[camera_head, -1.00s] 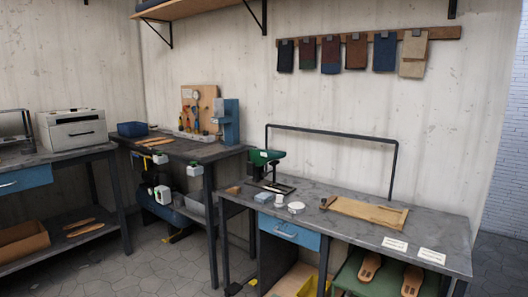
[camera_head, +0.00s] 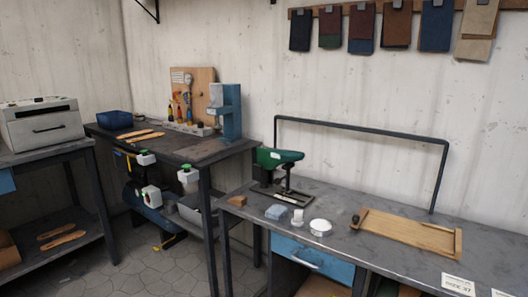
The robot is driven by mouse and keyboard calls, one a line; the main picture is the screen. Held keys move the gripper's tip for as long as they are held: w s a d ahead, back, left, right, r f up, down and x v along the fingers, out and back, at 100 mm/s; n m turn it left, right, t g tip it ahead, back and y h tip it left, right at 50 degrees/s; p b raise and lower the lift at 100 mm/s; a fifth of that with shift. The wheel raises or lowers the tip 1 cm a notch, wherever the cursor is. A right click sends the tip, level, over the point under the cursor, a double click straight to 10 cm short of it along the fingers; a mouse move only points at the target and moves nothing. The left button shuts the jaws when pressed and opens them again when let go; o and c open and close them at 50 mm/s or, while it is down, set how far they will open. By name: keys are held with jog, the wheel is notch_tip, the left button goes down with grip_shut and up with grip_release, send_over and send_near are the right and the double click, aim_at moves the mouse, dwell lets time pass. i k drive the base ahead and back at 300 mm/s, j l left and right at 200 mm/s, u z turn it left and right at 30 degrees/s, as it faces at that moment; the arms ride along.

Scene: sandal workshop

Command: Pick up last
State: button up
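My gripper is not in view.
A black rail (camera_head: 360,127) rises behind. Left are a tool bench (camera_head: 172,149) and a shelf (camera_head: 65,225) with wooden soles. The floor (camera_head: 150,270) between is clear.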

aim_at(271, 157)
jog(key=i+u, duration=0.25)
jog(key=i, duration=2.35)
jog(key=j, duration=0.1)
